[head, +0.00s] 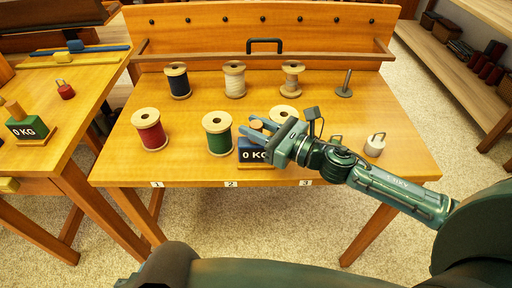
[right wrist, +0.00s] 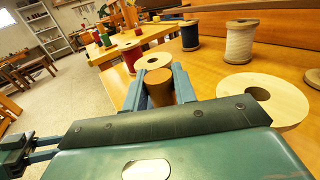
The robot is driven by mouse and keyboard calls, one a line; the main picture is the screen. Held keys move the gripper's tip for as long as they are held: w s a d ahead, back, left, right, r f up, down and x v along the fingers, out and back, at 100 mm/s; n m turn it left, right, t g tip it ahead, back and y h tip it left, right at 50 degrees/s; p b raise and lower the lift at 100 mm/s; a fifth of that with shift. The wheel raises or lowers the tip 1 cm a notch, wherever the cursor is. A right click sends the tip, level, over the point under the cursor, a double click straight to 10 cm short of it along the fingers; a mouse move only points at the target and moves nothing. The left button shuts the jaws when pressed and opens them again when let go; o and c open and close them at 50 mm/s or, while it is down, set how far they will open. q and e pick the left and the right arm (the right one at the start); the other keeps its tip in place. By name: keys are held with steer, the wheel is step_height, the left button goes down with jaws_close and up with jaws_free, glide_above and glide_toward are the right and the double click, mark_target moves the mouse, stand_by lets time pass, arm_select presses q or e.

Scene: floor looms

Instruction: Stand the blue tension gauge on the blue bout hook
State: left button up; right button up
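The blue tension gauge (head: 247,156) is a blue block marked 0 KG with a wooden knob on top, near the front of the middle table. My right gripper (head: 256,126) has its two fingers on either side of that knob. In the right wrist view the knob (right wrist: 160,87) fills most of the space between the fingers; whether they press on it is unclear. A long blue bar (head: 105,48), apparently the blue bout hook, lies at the back of the left table. My left gripper is out of view.
Red (head: 150,130) and green (head: 217,134) spools stand left of the gauge, and more spools stand behind. A metal weight (head: 375,145) and a spindle (head: 345,84) are at right. The left table (head: 62,130) holds a green gauge (head: 27,129) and a yellow bar (head: 90,60). A gap separates the tables.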

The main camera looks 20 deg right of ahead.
jaws_close()
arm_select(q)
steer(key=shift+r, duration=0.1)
arm_select(e)
steer(key=shift+r, duration=0.15)
